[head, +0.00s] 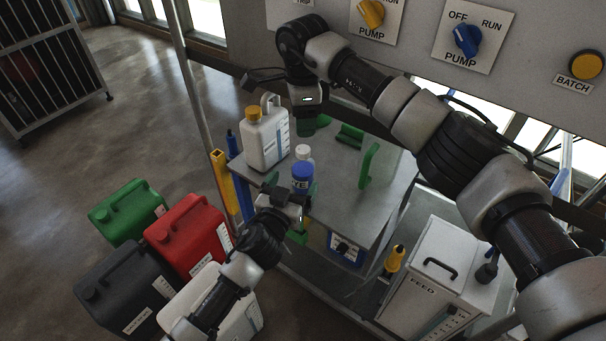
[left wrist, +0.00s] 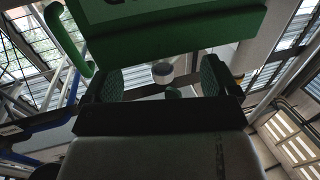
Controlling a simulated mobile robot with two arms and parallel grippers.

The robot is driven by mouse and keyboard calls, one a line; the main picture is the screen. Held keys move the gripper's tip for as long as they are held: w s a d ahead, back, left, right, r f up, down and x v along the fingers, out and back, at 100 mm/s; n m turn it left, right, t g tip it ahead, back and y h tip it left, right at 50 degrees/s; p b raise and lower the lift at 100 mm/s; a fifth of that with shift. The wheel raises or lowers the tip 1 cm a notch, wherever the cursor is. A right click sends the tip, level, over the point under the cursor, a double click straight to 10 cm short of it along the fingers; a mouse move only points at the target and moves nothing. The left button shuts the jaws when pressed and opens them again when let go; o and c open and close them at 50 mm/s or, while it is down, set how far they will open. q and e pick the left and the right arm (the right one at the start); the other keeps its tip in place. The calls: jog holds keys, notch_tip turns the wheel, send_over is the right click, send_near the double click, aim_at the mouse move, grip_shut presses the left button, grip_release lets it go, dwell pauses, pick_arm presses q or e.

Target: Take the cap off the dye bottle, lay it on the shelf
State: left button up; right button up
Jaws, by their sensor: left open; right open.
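My right gripper (head: 313,122) points down, open, behind the bottle over the grey shelf (head: 345,195).
A control panel (head: 420,40) hangs behind.

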aim_at(298, 174)
pick_arm(q)
jog(key=x, duration=0.5)
